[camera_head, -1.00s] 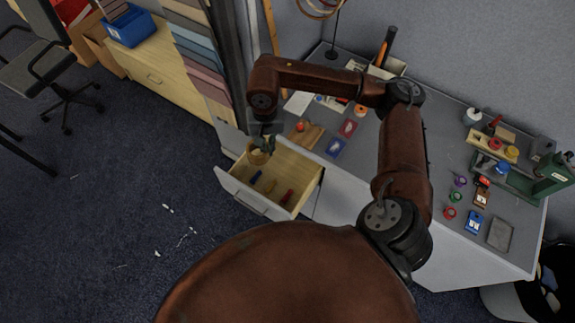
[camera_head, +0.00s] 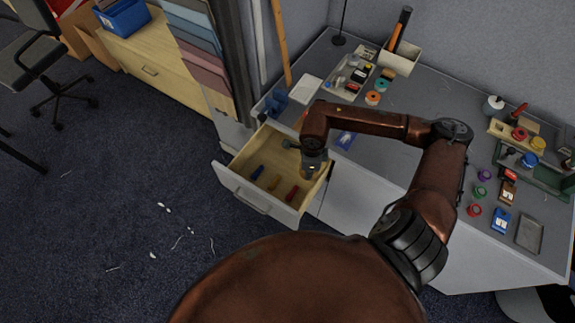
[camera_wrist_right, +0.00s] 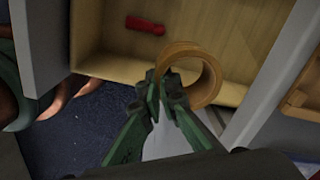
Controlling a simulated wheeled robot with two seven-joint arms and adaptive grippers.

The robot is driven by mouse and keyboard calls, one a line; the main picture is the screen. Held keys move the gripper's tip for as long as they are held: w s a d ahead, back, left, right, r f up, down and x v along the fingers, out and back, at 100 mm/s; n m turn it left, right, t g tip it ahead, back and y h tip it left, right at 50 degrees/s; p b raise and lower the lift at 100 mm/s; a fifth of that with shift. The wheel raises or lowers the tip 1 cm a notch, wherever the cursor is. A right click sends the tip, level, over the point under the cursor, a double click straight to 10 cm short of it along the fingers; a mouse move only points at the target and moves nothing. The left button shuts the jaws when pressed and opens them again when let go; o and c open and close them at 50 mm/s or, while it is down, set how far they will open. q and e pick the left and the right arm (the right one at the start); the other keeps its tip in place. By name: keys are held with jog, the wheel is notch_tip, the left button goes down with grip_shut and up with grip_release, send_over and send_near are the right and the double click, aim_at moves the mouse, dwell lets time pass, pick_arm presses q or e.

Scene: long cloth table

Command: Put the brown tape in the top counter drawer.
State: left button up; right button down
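The brown tape (camera_wrist_right: 204,88) is a tan ring in the right wrist view. My right gripper (camera_wrist_right: 165,88) is shut on one side of its wall, with the ring beyond the fingertips. The top counter drawer (camera_head: 262,202) is pulled open; it also shows behind the tape in the right wrist view (camera_wrist_right: 225,22). In the head view my right gripper (camera_head: 312,164) is over the right part of the drawer, by the counter front; the wrist largely hides the fingers and tape there. I cannot tell how high the tape is above the drawer floor. My left gripper is not in view.
The grey counter (camera_head: 420,100) behind holds small tools, tapes and an organizer (camera_head: 352,78). The floor in front of the drawer is mostly clear.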

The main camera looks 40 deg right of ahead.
jog(key=w+f, duration=0.2)
jog(key=w, duration=0.1)
jog(key=w+a+f+b, duration=0.1)
jog(key=w+f, duration=0.2)
jog(key=w, duration=0.1)
jog(key=w+f+b, duration=0.1)
jog(key=w+f, duration=0.2)
jog(key=w, duration=0.1)
jog(key=shift+a, duration=0.25)
jog(key=shift+w+f+b, duration=0.1)
jog(key=shift+f+b, duration=0.1)
jog(key=shift+b, duration=0.1)
jog(key=shift+w+f+b, duration=0.2)
jog(key=shift+f+b, duration=0.3)
jog(key=shift+f, duration=1.35)
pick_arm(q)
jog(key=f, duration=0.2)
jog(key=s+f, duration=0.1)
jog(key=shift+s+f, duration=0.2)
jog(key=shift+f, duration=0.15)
pick_arm(e)
jog(key=c, duration=2.7)
grip_release()
jog(key=shift+f, duration=0.15)
jog(key=o, duration=0.5)
jog(key=shift+o, duration=0.2)
